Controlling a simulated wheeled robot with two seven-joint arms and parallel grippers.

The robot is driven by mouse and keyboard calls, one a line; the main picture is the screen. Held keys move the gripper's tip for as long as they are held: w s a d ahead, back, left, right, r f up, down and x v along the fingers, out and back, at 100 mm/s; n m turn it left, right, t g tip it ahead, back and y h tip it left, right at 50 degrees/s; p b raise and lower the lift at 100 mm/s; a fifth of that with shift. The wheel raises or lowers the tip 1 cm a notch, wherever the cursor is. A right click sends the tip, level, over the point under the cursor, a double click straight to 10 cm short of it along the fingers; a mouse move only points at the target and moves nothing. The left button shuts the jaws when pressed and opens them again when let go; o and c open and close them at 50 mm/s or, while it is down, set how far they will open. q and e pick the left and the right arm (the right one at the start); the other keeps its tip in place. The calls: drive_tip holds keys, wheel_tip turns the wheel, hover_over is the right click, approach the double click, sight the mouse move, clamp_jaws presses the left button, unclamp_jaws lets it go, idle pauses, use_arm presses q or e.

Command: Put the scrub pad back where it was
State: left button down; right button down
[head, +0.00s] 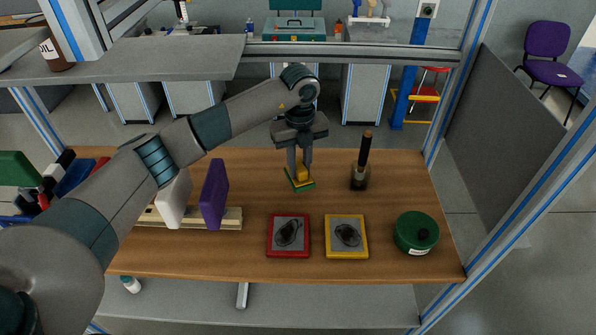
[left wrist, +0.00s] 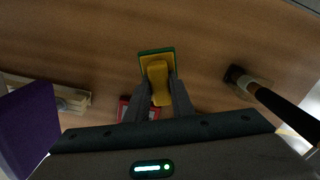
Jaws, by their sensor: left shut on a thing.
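The scrub pad (head: 300,184) is a green and yellow block with a yellow grip on top. My left gripper (head: 300,170) is shut on its yellow grip, over the back middle of the wooden table (head: 380,262). In the left wrist view the scrub pad (left wrist: 157,53) shows between the fingers of my left gripper (left wrist: 160,90). I cannot tell whether the pad touches the table or hangs just above it. My right gripper is not in view.
A purple slab (head: 214,194) and a white slab (head: 174,200) stand in a wooden rack (head: 233,218). Red (head: 271,250) and yellow (head: 347,255) framed plates bear dark pieces. A green round tin (head: 416,232) sits right. A dark-handled tool (head: 364,150) stands right of the pad.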

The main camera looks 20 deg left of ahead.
sight(298, 177)
use_arm(q)
drive_tip(key=shift+w+a+f, duration=0.15)
drive_tip(key=shift+a, duration=0.1)
drive_tip(key=shift+f+p, duration=0.5)
drive_tip(key=shift+f, duration=0.05)
wheel_tip(298, 177, down, 2)
drive_tip(key=shift+p, duration=0.55)
drive_tip(key=shift+f, duration=0.45)
